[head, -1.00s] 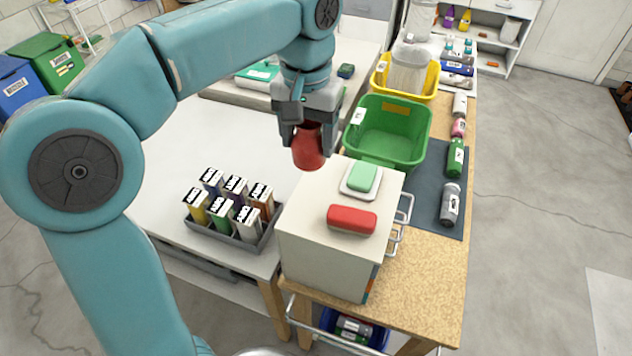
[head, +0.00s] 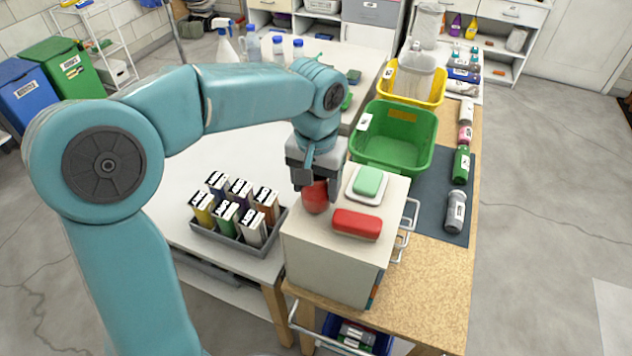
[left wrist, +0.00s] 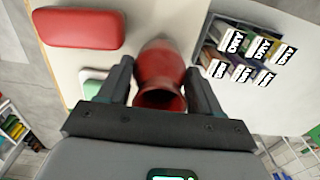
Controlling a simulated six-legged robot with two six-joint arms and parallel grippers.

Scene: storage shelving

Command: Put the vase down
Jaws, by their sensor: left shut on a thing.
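The red vase (head: 315,198) is at the left part of the top of the beige cabinet (head: 331,262). My left gripper (head: 317,188) comes down from above and is shut on the vase. In the left wrist view the vase (left wrist: 161,68) sits between the two fingers (left wrist: 160,90), with its open mouth toward the camera. The vase looks upright. Its base is at or just over the cabinet top; I cannot tell whether it touches. My right gripper is not in view.
A red case (head: 357,223) lies close to the right of the vase. A green soap-like block on a white dish (head: 368,183) lies behind it. A grey tray of boxes (head: 222,242) stands on the white table to the left. A green bin (head: 397,135) stands behind.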

